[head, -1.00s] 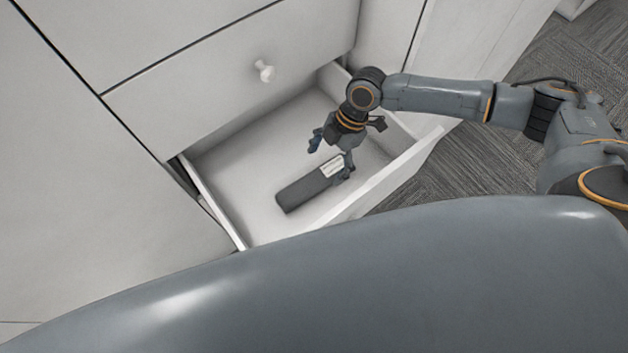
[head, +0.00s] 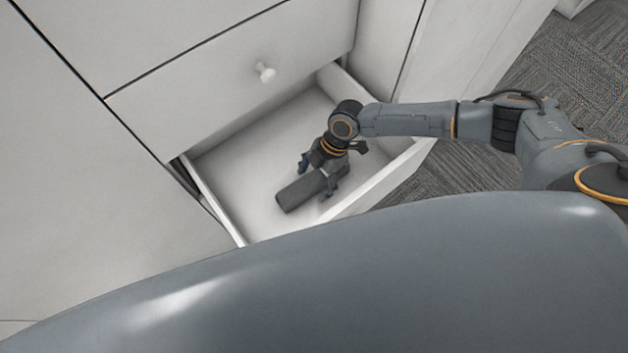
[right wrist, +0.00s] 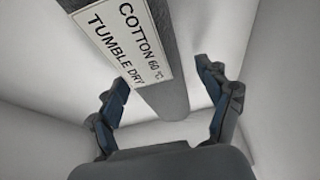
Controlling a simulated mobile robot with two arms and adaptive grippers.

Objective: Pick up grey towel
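The grey towel (head: 298,192) is a dark grey rolled bundle lying on the floor of the open drawer (head: 228,170). In the right wrist view the towel (right wrist: 172,98) carries a white label (right wrist: 122,40) reading "COTTON 60 °C TUMBLE DRY". My right gripper (head: 316,181) is inside the drawer, over the towel's right part, and hides the label in the head view. In the right wrist view its fingers (right wrist: 168,104) are spread wide, one on either side of the towel, with visible gaps. My left gripper is not in view.
Plain cabinet fronts stand left. Grey carpet tile (head: 470,165) lies open to the right.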

